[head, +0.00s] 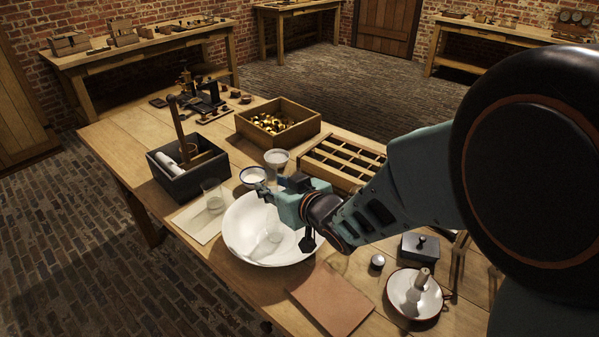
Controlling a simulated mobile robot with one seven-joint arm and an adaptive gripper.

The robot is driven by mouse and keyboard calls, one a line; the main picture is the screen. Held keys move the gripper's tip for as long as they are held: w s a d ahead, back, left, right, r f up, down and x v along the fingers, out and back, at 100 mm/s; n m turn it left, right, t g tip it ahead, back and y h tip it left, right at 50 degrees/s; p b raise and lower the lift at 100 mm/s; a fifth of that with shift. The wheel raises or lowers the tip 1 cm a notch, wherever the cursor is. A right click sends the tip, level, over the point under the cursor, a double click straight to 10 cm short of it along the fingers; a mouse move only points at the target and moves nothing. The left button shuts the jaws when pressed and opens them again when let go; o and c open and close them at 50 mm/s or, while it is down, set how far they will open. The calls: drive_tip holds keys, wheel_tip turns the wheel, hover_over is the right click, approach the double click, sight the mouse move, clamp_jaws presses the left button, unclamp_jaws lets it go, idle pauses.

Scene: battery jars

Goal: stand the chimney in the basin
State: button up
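The white basin (240,226) lies on the near part of the bench, a wide round bowl. The clear glass chimney (273,228) is upright, its lower part inside the basin's outline and its flared top rising above my gripper. My gripper (274,187) comes in from the right over the basin's back rim, with its fingers around the chimney's middle and appearing shut on it. The glass is faint, and I cannot tell whether its foot touches the basin floor. Part of the basin's right rim is hidden by my gripper and wrist.
A glass jar (213,198) stands on paper left of the basin. A small white bowl (253,176), a dark box (178,187), a brass-filled crate (306,128) and a divided tray (350,153) stand behind. A brown board (331,300) and candle dish (408,312) lie in front and right.

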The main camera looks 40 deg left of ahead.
drive_tip(key=shift+r, duration=0.1)
drive_tip(key=shift+r+p, duration=0.2)
drive_tip(key=shift+p, duration=0.15)
drive_tip(key=v, duration=1.2)
